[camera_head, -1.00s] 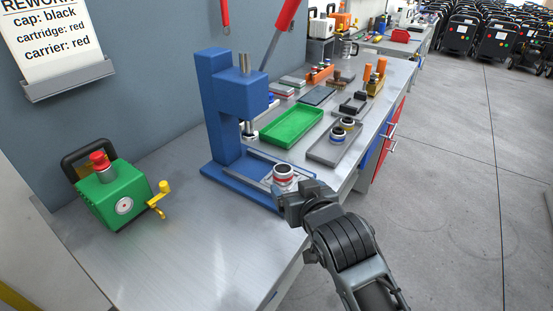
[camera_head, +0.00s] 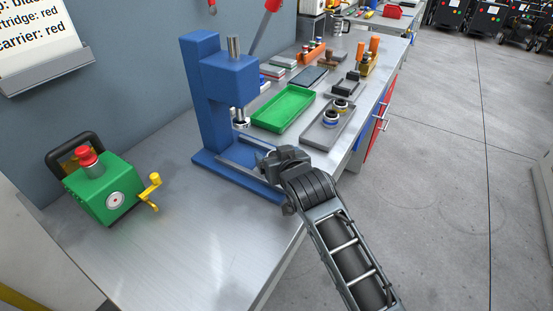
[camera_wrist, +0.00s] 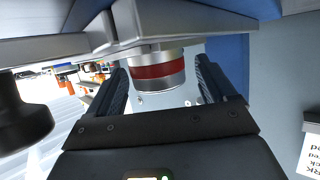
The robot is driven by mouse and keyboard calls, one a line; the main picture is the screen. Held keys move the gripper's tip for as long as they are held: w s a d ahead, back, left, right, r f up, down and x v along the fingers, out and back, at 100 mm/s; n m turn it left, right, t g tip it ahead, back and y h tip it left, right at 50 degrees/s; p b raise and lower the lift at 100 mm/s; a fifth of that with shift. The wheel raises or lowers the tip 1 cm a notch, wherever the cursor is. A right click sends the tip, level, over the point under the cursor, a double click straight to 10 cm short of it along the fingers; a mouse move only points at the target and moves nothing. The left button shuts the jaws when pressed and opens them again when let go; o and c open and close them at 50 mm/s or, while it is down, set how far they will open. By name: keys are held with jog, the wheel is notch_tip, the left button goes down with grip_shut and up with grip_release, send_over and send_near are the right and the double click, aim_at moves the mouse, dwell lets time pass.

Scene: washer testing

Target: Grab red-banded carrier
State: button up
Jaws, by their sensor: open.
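The red-banded carrier (camera_wrist: 158,72) is a short silver cylinder with a red band. In the wrist view, which looks upside down, it stands on the base of the blue press. My gripper (camera_wrist: 161,66) is open, with one black finger on each side of the carrier and visible gaps between. In the head view my gripper (camera_head: 268,158) is at the front of the blue press (camera_head: 222,85) base and hides the carrier.
A green tray (camera_head: 284,108) and a grey tray (camera_head: 318,134) with two ringed parts lie right of the press. A green box with a yellow crank (camera_head: 105,190) stands at left. The front bench top (camera_head: 200,240) is clear.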

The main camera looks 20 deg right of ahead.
jog(key=shift+c, duration=0.5)
jog(key=c, duration=1)
jog(key=shift+c, duration=0.8)
jog(key=shift+r, duration=0.1)
